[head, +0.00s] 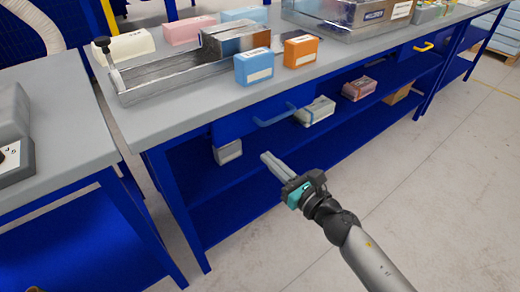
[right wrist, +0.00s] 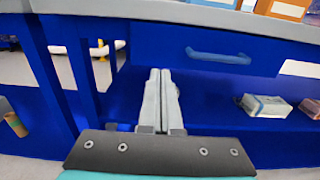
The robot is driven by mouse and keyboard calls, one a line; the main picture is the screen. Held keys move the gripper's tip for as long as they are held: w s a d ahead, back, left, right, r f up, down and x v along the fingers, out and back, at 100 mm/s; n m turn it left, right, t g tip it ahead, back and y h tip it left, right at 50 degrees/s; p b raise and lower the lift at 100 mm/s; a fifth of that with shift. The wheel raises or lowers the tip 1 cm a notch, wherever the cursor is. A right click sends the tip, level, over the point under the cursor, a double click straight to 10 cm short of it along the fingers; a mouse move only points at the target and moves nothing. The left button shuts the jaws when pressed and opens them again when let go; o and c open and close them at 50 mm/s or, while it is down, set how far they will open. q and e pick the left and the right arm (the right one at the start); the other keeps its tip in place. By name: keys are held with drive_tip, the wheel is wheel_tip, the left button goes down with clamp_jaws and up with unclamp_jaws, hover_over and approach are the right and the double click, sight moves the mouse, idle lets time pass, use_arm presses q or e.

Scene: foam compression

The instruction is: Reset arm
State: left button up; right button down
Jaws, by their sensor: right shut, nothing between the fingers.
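My right gripper (head: 268,160) is in front of the blue workbench in the head view, below the level of its tabletop. Its two fingers lie together, shut and empty, and point toward the lower shelf. In the right wrist view the shut fingers (right wrist: 160,78) point at the bench front, left of the blue drawer handle (right wrist: 218,56). Nothing is seen touching the fingers. My left gripper is in neither view.
The grey tabletop (head: 185,118) carries a metal vise-like fixture (head: 170,80), a blue box (head: 254,67), an orange box (head: 300,51) and a metal case (head: 350,18). Boxes, one grey-white (head: 315,111), sit on the lower shelf. The floor (head: 440,190) at right is clear.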

drive_tip(key=shift+v, duration=0.8)
